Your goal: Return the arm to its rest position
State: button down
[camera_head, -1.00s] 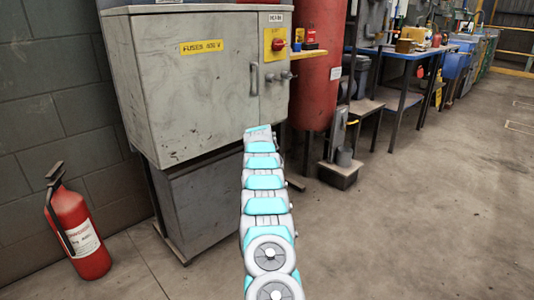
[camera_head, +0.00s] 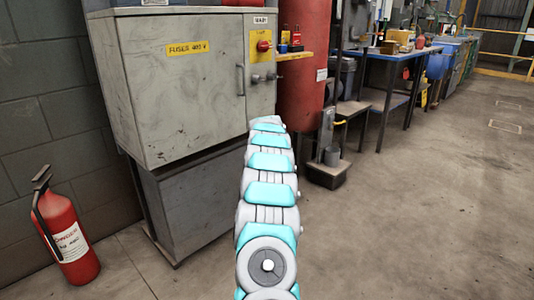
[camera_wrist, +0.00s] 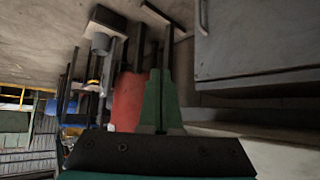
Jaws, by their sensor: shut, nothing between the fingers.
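My gripper (camera_wrist: 160,73) shows in the wrist view, with its two green fingers pressed together and nothing between them. In the head view my teal and white arm reaches up from the bottom middle, its far end in front of the lower right of the grey fuse cabinet (camera_head: 180,110). The gripper itself is hidden in the head view. The wrist view is turned over, with the floor at the top and a grey cabinet surface (camera_wrist: 250,40) at the upper right.
A red fire extinguisher (camera_head: 68,240) stands at the left by the block wall. A red cylinder (camera_head: 308,80) stands right of the cabinet and also shows in the wrist view (camera_wrist: 127,100). A blue-topped workbench (camera_head: 390,57) is farther back. The floor (camera_head: 420,220) at the right is clear.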

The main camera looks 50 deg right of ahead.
jog(key=shift+s+r, duration=0.6)
jog(key=shift+s, duration=0.05)
jog(key=shift+a, duration=0.1)
jog(key=a+r+n+y+p, duration=0.1)
jog(key=a+r+n+y, duration=0.15)
jog(key=a, duration=1.35)
jog(key=a+r+n+y, duration=0.2)
jog(key=a+r+y, duration=0.1)
jog(key=a, duration=1.3)
jog(key=s+a+r+n+g+y, duration=0.1)
jog(key=s+a, duration=0.5)
jog(key=a, duration=0.2)
jog(key=s+a+n+g, duration=0.1)
jog(key=s+a+g, duration=0.1)
jog(key=s+a, duration=0.45)
jog(key=s+a+f+n+g, duration=0.1)
jog(key=s+a, duration=0.4)
jog(key=s, duration=0.6)
jog(key=s+a+f+n+g+p, duration=0.1)
jog(key=s+a+g, duration=0.1)
jog(key=s+a, duration=0.4)
jog(key=s+a+f+n+g+y+p, duration=0.1)
jog(key=s+a, duration=0.5)
jog(key=s, duration=1)
jog(key=shift+f+n+g, duration=0.3)
jog(key=shift+f+n, duration=0.05)
jog(key=shift+n, duration=0.1)
